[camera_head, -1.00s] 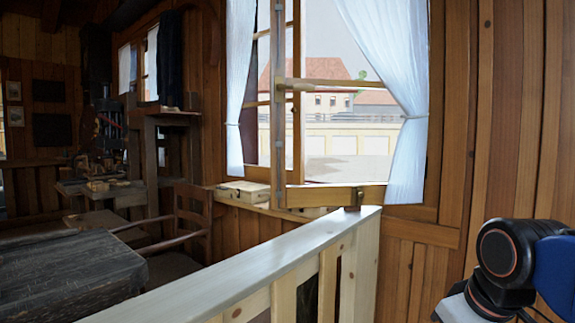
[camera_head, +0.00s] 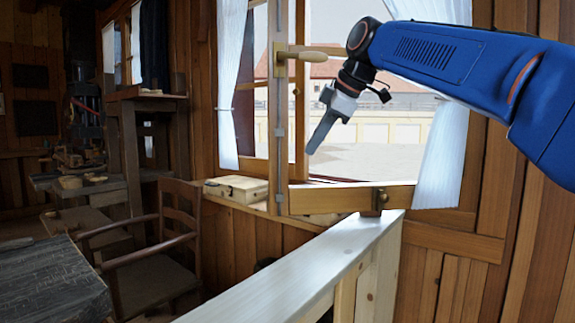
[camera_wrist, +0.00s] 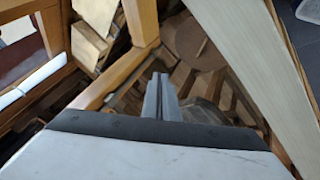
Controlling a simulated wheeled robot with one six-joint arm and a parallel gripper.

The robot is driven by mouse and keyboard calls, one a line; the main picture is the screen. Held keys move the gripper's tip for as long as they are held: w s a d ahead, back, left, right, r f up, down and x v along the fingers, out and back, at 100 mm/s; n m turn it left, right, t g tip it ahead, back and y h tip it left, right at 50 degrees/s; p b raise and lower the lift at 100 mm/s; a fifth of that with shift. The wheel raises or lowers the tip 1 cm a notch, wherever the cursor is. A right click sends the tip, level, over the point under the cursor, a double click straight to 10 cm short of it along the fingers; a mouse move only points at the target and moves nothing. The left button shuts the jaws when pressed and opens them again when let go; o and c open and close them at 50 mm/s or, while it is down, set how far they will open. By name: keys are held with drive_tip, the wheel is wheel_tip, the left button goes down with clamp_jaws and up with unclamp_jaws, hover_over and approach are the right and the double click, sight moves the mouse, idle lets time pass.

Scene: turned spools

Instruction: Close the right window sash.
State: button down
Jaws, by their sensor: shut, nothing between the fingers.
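The right window sash (camera_head: 340,199) stands open, swung into the room. Its bottom rail and upright stile show in the head view, with a wooden handle (camera_head: 308,52) on the stile. My gripper (camera_head: 312,148) is shut and empty. It points down and left in front of the window opening, right of the stile and above the bottom rail in the picture. I cannot tell its exact depth relative to the sash. In the wrist view the closed fingers (camera_wrist: 160,80) point ahead between wooden bars; a wooden corner (camera_wrist: 142,25), perhaps the sash, lies just beyond them.
A pale wooden railing (camera_head: 310,275) runs up to the sash's lower corner. A white curtain (camera_head: 443,150) hangs at right, partly behind my arm. A wooden box (camera_head: 237,188) sits on the sill. A chair (camera_head: 150,250) and dark table (camera_head: 50,280) stand at left.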

drive_tip(key=w+a, duration=0.1)
approach(282, 180)
drive_tip(key=shift+n, duration=0.3)
drive_tip(key=shift+x, duration=2.15)
